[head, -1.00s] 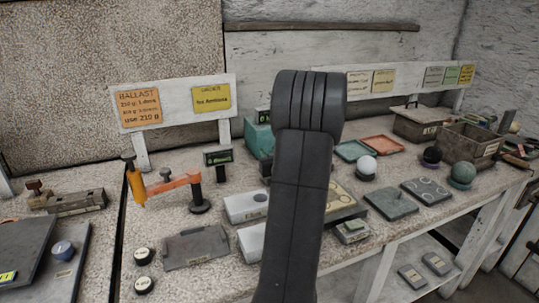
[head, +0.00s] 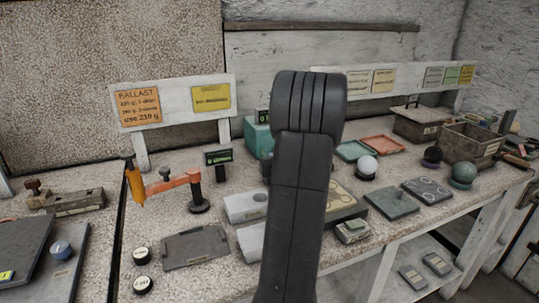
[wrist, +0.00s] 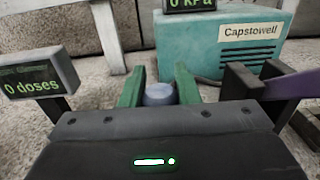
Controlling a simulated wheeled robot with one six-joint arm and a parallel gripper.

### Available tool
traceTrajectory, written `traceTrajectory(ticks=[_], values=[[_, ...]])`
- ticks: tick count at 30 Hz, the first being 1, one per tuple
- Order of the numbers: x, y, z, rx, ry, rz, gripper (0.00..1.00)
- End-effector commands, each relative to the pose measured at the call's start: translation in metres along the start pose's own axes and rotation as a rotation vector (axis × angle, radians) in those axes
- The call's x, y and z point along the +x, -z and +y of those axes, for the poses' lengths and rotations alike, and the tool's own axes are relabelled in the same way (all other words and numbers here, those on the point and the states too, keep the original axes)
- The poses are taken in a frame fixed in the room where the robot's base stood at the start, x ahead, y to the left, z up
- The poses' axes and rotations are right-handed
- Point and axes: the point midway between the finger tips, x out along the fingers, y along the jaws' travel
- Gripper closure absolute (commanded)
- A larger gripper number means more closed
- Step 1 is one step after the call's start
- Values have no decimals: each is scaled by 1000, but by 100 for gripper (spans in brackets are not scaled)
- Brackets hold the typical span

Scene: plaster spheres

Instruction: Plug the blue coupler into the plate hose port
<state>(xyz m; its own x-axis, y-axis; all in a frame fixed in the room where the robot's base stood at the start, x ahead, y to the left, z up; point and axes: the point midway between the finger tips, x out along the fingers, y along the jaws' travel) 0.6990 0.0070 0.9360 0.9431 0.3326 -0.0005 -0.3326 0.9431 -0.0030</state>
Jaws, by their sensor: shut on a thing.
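In the wrist view, the two green fingers of my gripper (wrist: 160,76) are closed on a rounded blue-grey piece, which looks like the blue coupler (wrist: 159,94). Only its top shows; the rest is hidden behind my dark gripper body. In the head view my arm hides the gripper and the coupler. A teal Capstowell box (wrist: 240,38) with a 0 kPa display stands behind the gripper; part of it shows in the head view (head: 258,138). A dark grey plate (head: 195,246) lies on the bench left of my arm. I cannot make out a hose port.
A "0 doses" display (wrist: 38,80) stands close to the gripper's left. Plates, spheres and trays (head: 382,145) fill the right side.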

Motion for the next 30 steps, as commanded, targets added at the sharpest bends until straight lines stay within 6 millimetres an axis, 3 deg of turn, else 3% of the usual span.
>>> traceTrajectory(ticks=[30], values=[[0,23,0,0,0,-1,96]])
